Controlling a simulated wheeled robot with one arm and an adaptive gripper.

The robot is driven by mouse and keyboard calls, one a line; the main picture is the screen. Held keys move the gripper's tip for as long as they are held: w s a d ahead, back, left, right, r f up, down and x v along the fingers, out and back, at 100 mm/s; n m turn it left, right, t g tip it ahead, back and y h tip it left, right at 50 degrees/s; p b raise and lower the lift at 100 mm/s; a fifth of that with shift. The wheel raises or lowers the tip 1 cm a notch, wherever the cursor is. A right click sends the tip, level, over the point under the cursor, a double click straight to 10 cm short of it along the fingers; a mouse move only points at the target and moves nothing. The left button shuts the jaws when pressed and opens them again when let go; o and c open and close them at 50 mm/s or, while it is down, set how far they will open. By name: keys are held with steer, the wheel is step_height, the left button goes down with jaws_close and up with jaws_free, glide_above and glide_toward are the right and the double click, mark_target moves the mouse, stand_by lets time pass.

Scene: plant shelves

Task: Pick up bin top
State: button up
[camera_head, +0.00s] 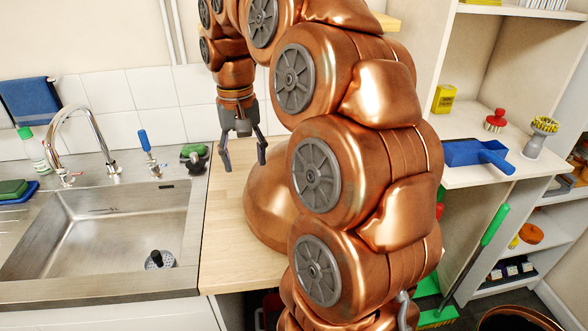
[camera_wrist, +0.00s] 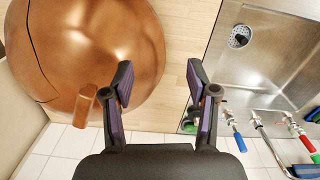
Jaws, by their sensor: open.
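A large shiny copper dome, apparently the bin top, rests on the wooden counter (camera_head: 228,250). In the head view the dome (camera_head: 268,205) is partly hidden behind my arm. In the wrist view the dome (camera_wrist: 85,45) fills the upper left, with a short copper stub (camera_wrist: 85,104) at its lower edge. My gripper (camera_head: 244,160) points down above the counter, to the left of the dome. In the wrist view my gripper (camera_wrist: 160,72) has its fingers spread with nothing between them. It appears apart from the dome.
A steel sink (camera_head: 105,235) with a tap (camera_head: 85,125) is at the left. An open copper-rimmed bin (camera_head: 515,307) is at lower right.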

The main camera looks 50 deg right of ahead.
steer(key=d+r+m, duration=0.1)
steer(key=d+m, duration=0.1)
steer(key=d, duration=0.4)
steer(key=w+d+r+m+p, duration=0.1)
steer(key=d+r+m, duration=0.1)
steer(key=d, duration=0.4)
steer(key=w+d+r+m, duration=0.1)
steer(key=d+m, duration=0.1)
steer(key=d, duration=0.3)
steer(key=shift+d+r, duration=0.25)
steer(key=shift+d, duration=0.15)
steer(key=shift+d+f, duration=0.15)
steer(key=shift+f, duration=0.9)
steer(key=shift+w+a+f+p, duration=0.15)
steer(key=shift+f+p, duration=0.7)
steer(key=shift+f, duration=1.95)
steer(key=shift+f+b, duration=0.3)
steer(key=shift+b, duration=0.1)
steer(key=shift+c, duration=0.2)
